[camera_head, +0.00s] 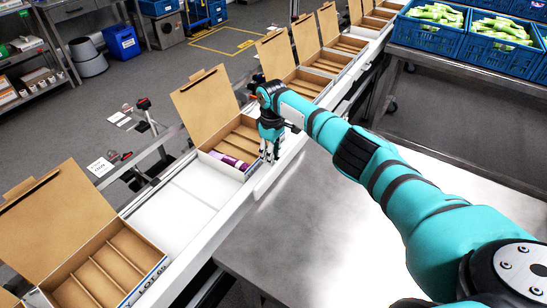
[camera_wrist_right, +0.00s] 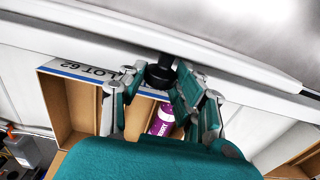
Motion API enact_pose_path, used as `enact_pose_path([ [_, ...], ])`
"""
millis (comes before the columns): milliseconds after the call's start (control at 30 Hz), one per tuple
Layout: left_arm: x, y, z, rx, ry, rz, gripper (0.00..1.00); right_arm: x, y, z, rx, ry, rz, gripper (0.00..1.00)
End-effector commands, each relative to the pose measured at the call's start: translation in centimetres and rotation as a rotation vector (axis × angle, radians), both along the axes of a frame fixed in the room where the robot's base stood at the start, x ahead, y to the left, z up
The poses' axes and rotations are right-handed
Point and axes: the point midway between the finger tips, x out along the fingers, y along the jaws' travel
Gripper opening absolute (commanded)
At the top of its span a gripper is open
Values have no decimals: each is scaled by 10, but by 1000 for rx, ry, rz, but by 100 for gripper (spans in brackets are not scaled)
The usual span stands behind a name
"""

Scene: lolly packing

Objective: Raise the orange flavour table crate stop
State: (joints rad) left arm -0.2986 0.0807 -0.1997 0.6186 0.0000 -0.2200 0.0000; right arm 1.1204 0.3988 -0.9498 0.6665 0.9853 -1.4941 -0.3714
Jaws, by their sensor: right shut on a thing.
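My right gripper (camera_head: 269,150) points down at the near edge of an open cardboard box on the white conveyor (camera_head: 170,218). In the wrist view my right gripper (camera_wrist_right: 160,85) has its fingers on both sides of a black round knob (camera_wrist_right: 160,73), which I take to be the crate stop, and is shut on it. The knob is at the conveyor's side rail, against the box's "LOT 62" edge. In the head view the fingers hide the knob. No orange marking shows on it. My left gripper is not in view.
The box (camera_head: 205,100) by my gripper holds a purple packet (camera_head: 229,160). Another open box (camera_head: 75,235) stands at lower left, and several more stand farther up the line. Blue crates (camera_head: 430,33) of green packets stand at upper right. The steel table (camera_head: 320,220) is bare.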

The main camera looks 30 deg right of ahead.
Motion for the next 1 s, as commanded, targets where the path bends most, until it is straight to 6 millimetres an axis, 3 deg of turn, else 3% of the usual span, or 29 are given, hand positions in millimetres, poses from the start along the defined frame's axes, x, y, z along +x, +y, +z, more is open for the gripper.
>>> enact_pose_path([
  [167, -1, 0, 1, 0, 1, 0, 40, -1, -1, 0, -2, 3, 1, 0],
  [200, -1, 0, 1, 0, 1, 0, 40, -1, -1, 0, -2, 3, 1, 33],
  [367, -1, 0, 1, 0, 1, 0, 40, -1, -1, 0, -1, 2, 1, 54],
  [733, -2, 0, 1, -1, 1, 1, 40, 0, 0, 7, 1, -1, 2, 54],
  [1000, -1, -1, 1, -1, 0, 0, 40, 1, -1, 59, 0, -4, 2, 54],
])
